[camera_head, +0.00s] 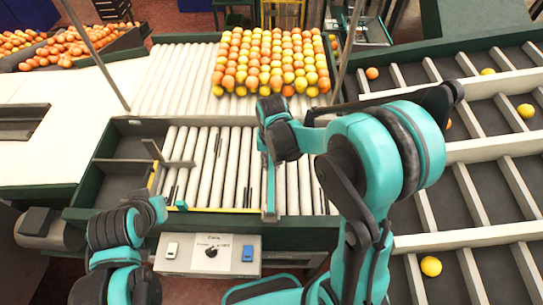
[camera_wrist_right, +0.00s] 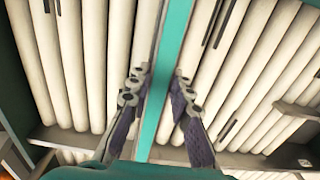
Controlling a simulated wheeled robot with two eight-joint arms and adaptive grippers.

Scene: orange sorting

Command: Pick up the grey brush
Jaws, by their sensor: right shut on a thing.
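My right gripper (camera_wrist_right: 160,88) has its two fingers on either side of a long teal bar (camera_wrist_right: 166,60) and is shut on it. In the head view the teal bar (camera_head: 269,190) runs across the white rollers, below the right wrist, which hides part of the fingers. A grey cross-shaped piece (camera_head: 170,163) lies over the left end of the roller bed, apart from the right gripper. I cannot tell whether it is the grey brush; no other clear brush shows. My left arm is at the lower left; its gripper (camera_head: 152,210) is small and its fingers are unclear.
A block of oranges and lemons (camera_head: 270,62) sits on the rollers at the back. A control box (camera_head: 207,255) is at the front edge. Slatted sorting lanes (camera_head: 490,235) with a few loose fruits lie to the right. A white table (camera_head: 50,145) is at the left.

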